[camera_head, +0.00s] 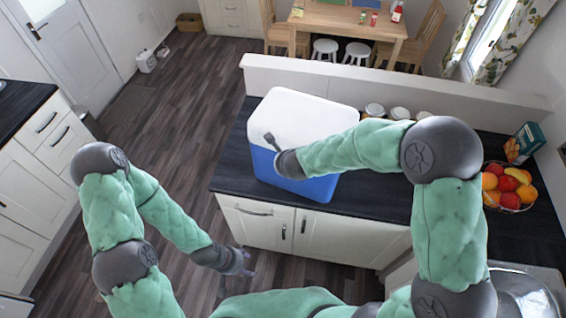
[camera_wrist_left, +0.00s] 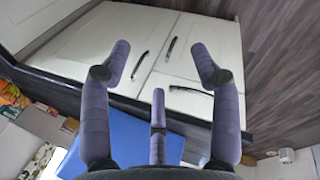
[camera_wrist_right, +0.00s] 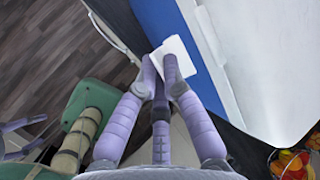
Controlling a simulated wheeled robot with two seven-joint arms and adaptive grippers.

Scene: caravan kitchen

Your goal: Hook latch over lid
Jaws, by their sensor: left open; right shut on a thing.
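A blue cooler box (camera_head: 318,187) with a white lid (camera_head: 292,108) stands on the dark counter, and the lid looks closed. My right gripper (camera_head: 270,138) is at the cooler's front side. In the right wrist view its fingers (camera_wrist_right: 162,70) are shut on a small white latch (camera_wrist_right: 180,50) against the blue wall (camera_wrist_right: 165,22), beside the lid (camera_wrist_right: 265,60). Whether the latch touches the lid's edge I cannot tell. My left gripper (camera_head: 246,262) is open and empty, low in front of the cupboards; its spread fingers show in the left wrist view (camera_wrist_left: 160,70).
A low white partition (camera_head: 400,85) runs behind.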

